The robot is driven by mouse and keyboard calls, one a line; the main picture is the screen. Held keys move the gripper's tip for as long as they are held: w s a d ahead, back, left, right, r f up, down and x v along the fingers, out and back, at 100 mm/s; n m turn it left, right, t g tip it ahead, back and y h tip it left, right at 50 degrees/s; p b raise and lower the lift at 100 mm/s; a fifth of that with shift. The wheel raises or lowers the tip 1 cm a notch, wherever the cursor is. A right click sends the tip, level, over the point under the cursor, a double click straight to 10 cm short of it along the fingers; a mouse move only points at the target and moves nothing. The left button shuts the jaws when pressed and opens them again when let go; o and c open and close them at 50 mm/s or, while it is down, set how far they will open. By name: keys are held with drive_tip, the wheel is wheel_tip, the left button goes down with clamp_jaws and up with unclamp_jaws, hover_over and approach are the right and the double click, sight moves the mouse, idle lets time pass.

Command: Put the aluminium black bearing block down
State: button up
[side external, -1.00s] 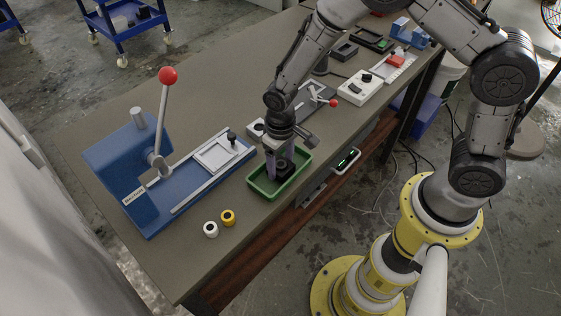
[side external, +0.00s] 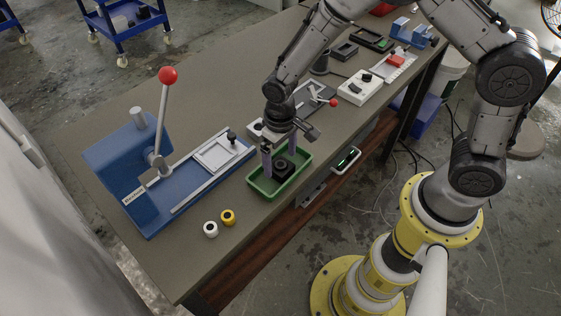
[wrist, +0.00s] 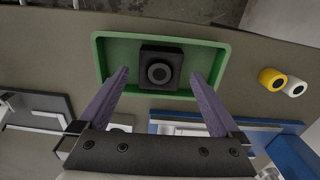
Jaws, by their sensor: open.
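The black bearing block (side external: 284,170) sits in the green tray (side external: 263,194), with its round bore facing up. In the wrist view the block (wrist: 160,54) rests on the floor of the tray (wrist: 216,44), near its middle. My gripper (side external: 279,164) is open above the tray. In the wrist view its two purple fingers (wrist: 159,75) stand wide apart, one to each side of the block, with clear gaps and no contact visible.
A blue press (side external: 128,167) with a red-knobbed lever stands left of the tray. A white ring (side external: 210,229) and a yellow ring (side external: 228,217) lie on the bench near the front edge. A white control box (side external: 359,88) stands to the right. Bench between rings and tray is clear.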

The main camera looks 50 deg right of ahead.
drive_tip(key=s+d+r+t, duration=0.1)
drive_tip(key=s+d+r, duration=0.25)
drive_tip(key=r, duration=0.75)
drive_tip(key=s+d+r+t, duration=0.2)
drive_tip(key=s+d+r, duration=0.15)
drive_tip(key=r, duration=0.85)
drive_tip(key=s+d+r+t, duration=0.1)
drive_tip(key=s, duration=0.5)
drive_tip(key=s+d+r+t, duration=0.1)
drive_tip(key=s+d+r, duration=0.1)
drive_tip(key=s, duration=0.4)
drive_tip(key=shift+s+d+r+t, duration=0.2)
drive_tip(key=shift+s+r+t, duration=0.1)
drive_tip(key=shift+s, duration=0.1)
